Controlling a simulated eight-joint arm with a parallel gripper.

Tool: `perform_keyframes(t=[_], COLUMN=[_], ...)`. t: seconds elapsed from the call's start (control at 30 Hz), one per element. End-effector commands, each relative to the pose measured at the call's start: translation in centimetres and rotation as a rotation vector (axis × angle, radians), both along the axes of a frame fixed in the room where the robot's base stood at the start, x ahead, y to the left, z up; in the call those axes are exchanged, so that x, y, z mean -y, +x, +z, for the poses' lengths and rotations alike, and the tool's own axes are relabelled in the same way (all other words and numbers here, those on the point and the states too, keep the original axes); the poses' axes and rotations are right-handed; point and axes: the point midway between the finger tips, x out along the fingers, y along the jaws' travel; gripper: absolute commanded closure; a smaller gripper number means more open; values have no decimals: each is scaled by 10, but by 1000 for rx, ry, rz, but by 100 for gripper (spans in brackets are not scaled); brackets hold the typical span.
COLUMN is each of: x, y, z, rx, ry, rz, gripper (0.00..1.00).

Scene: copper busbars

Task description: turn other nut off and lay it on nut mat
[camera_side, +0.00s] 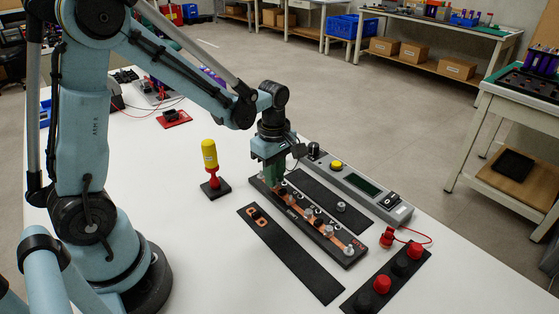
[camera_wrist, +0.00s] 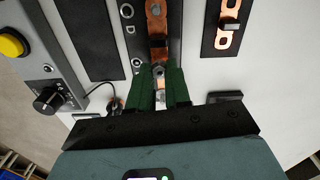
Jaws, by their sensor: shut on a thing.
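A black busbar board (camera_side: 349,262) lies on the white table, with copper bars and several silver nuts or bolts along it. My gripper (camera_side: 268,184) points down at the board's far-left end. In the wrist view, my gripper's green fingers (camera_wrist: 160,72) are shut on a small silver nut (camera_wrist: 159,71) beside the copper bar (camera_wrist: 156,20). Whether the nut is still on its stud is hidden between the fingers. A black mat (camera_side: 312,190) behind the board carries one small silver nut (camera_side: 341,207); its bare surface also shows in the wrist view (camera_wrist: 92,40).
A front black mat (camera_side: 297,262) holds a copper link (camera_side: 257,216). A grey meter (camera_side: 362,188) with a yellow button stands behind. A yellow-handled tool (camera_side: 209,157) stands at left. Red and black caps (camera_side: 382,284) sit on a strip at right.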

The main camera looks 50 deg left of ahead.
Motion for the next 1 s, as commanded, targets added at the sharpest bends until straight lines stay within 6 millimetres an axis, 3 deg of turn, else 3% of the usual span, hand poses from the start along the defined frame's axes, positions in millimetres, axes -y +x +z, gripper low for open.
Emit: perform_keyframes(t=[0.23, 0.53, 0.57, 0.6, 0.87, 1.0], x=[0, 0, 0, 0, 0, 0], y=[0, 0, 0, 0, 0, 0], z=[1, 1, 1, 1, 1, 1], rx=[-1, -1, -1, -1, -1, 0], ry=[0, 0, 0, 0, 0, 0], rz=[267, 314, 313, 313, 309, 221], gripper=[100, 100, 81, 75, 74, 74])
